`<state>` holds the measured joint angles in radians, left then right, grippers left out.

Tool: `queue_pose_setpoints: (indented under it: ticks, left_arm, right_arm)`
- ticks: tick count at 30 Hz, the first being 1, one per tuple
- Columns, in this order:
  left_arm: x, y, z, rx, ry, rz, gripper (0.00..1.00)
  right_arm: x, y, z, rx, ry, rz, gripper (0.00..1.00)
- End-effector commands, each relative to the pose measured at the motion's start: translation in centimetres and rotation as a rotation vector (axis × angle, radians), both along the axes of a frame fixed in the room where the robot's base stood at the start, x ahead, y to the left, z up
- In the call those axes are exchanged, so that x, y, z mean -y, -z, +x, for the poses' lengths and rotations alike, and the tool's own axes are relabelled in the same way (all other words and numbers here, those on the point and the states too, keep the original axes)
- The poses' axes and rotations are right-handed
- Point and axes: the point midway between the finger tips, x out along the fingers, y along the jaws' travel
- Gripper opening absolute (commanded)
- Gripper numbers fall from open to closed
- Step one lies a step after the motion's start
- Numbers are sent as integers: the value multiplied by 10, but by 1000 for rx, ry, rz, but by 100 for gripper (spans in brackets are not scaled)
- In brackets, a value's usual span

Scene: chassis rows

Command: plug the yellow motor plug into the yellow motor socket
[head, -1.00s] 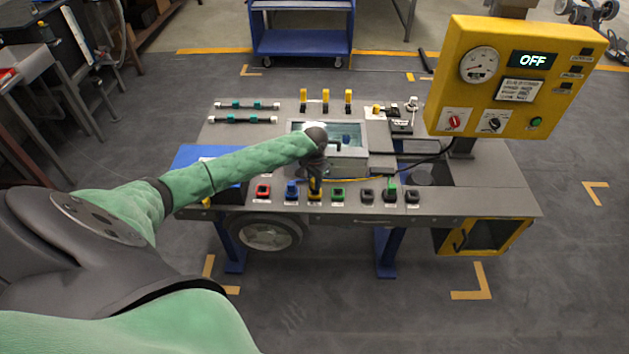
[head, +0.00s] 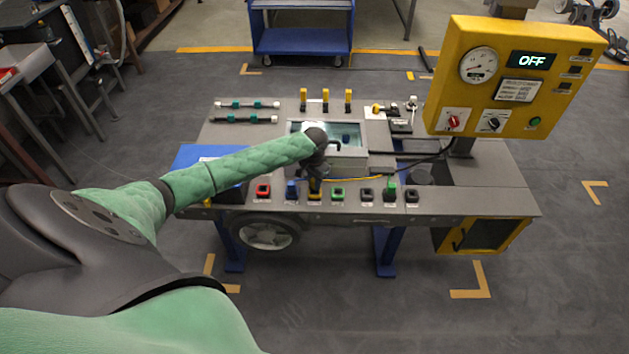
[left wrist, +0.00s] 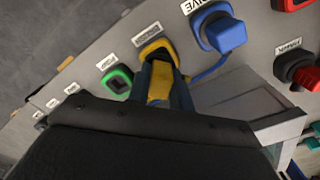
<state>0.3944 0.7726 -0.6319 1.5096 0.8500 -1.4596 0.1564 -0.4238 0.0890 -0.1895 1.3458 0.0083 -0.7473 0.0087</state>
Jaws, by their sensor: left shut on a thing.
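My left gripper (head: 316,184) is at the front row of the bench, shut on the yellow motor plug. In the left wrist view the yellow motor plug (left wrist: 160,80) sits between the two dark fingers of the gripper (left wrist: 163,88). The yellow motor socket (left wrist: 157,48) is right at the plug's front end, its rim showing around and beyond the fingertips. The plug is lined up with it and appears to touch or enter it; how deep is hidden. In the head view the yellow socket (head: 315,197) shows just below the fingers. My right gripper is out of view.
A blue plug (left wrist: 227,35) with a blue cable stands in the neighbouring socket, close to the fingers. An open green socket (left wrist: 117,82) is on the other side. A red socket (head: 263,190) is further left. The yellow control panel (head: 510,78) reads OFF.

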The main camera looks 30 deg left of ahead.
Motion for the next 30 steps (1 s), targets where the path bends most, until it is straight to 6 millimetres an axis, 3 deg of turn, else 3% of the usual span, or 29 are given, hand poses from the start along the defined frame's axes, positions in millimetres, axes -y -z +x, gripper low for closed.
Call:
queue_pose_setpoints:
  ticks: [30]
  left_arm:
    - [0,21,0,0,-1,0,0]
  right_arm:
    - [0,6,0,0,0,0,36]
